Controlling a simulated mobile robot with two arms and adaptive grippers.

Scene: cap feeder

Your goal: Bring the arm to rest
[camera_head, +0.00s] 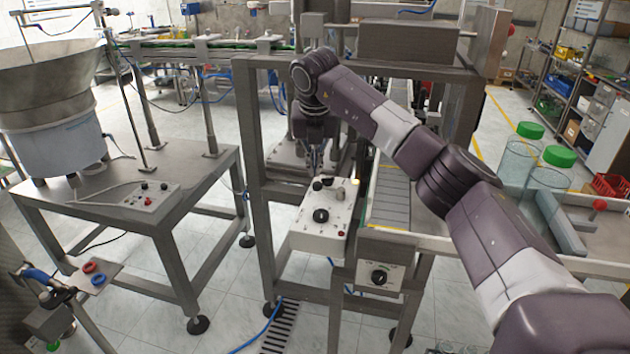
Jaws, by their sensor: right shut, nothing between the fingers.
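My right arm reaches in from the lower right, over the machine frame (245,130). My right gripper (315,172) points down just above the back of the white control box (322,236). Its fingers are shut with nothing seen between them. I cannot tell whether the fingertips touch the box or a knob on it. The box carries a large black knob (321,215) and smaller controls near its back edge. My left gripper is not in view.
A feeder bowl (45,75) stands on a metal table (160,215) at left. A roller conveyor (390,200) runs beside the control box. Clear jars with green lids (560,156) stand at right, near my arm. A second black knob (379,277) sits lower on the frame.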

